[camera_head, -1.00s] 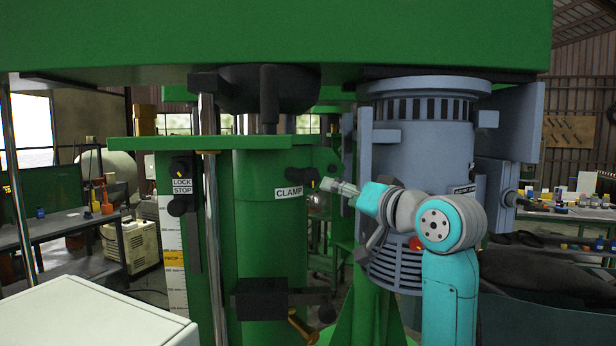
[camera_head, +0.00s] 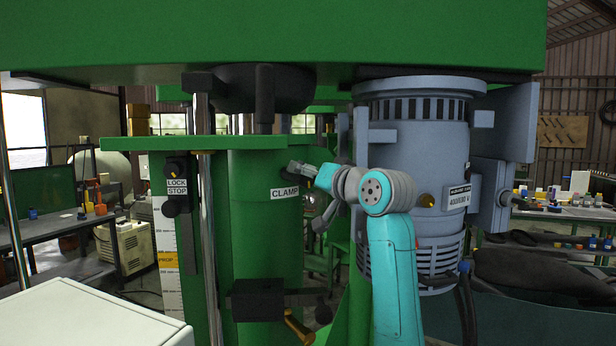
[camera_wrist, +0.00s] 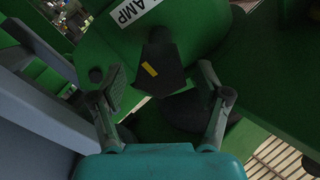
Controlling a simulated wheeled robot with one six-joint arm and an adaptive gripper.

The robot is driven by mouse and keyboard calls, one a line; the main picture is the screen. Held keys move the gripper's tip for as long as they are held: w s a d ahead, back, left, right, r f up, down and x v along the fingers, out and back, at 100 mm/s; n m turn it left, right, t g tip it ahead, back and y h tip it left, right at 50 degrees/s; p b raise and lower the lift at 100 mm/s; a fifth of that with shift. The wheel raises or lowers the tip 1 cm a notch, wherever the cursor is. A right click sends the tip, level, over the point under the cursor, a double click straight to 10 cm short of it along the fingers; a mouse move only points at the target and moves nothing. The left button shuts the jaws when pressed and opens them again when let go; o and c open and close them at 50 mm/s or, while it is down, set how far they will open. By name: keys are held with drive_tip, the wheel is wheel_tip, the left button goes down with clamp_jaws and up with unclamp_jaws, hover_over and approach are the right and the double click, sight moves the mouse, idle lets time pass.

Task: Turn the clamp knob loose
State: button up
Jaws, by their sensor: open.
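The clamp knob (camera_wrist: 160,70) is black with a yellow mark and sits on the green column, beside the white CLAMP label (camera_wrist: 132,8). In the wrist view my gripper (camera_wrist: 166,84) is open, with one finger on each side of the knob and visible gaps between. The knob appears ahead of and between the fingertips; I cannot tell how deep it lies between them. In the head view my gripper (camera_head: 298,168) is at the right of the column, just above the CLAMP label (camera_head: 285,193), and mostly hides the knob.
A LOCK STOP switch (camera_head: 178,170) is on the left of the machine. A green plate (camera_head: 200,143) juts out above the label. A black block (camera_head: 258,300) is lower on the column.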

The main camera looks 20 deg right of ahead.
drive_tip(key=shift+w, duration=0.15)
drive_tip(key=shift+c, duration=0.3)
drive_tip(key=c, duration=1.1)
